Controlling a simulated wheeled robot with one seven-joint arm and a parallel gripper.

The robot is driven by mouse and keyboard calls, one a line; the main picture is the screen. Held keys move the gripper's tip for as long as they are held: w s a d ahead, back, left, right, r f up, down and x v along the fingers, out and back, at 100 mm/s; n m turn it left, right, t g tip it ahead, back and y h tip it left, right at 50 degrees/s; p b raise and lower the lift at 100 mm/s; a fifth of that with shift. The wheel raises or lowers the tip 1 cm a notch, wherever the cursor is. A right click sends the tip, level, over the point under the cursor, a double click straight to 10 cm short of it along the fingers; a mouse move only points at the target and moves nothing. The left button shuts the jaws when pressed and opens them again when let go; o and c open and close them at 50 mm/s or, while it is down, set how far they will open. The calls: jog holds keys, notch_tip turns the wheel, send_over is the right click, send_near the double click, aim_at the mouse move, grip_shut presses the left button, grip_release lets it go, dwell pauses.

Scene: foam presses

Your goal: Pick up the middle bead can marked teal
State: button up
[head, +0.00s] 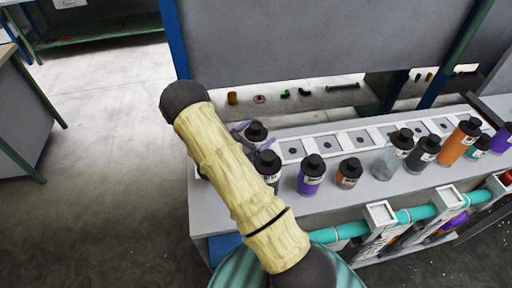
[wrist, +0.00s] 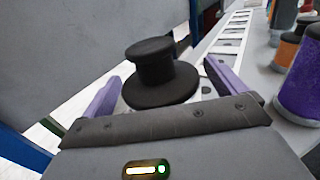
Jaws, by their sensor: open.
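My gripper (wrist: 166,82) is open, with its two purple fingers on either side of a black-capped can (wrist: 160,72). The can stands between the fingers in the wrist view; I cannot tell whether they touch it. Its black cap also shows in the head view (head: 256,132), partly behind my arm. The body of this can is mostly hidden, so its marking and colour cannot be read. A can with a teal body (head: 479,144) and black cap stands at the far right of the bench in the head view, away from my gripper.
A dark grey can (head: 268,166), a purple can (head: 311,176) and a small orange-brown can (head: 348,173) stand close by. Several more cans stand to the right. A white slotted rail (head: 321,142) runs along the bench. A large grey panel (head: 320,40) rises behind.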

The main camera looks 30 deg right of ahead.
jog(key=c, duration=0.5)
jog(key=shift+s, duration=0.1)
jog(key=c, duration=1.3)
jog(key=shift+r, duration=0.15)
notch_tip(320, 180, up, 10)
jog(key=shift+f+b, duration=0.15)
jog(key=shift+b, duration=0.95)
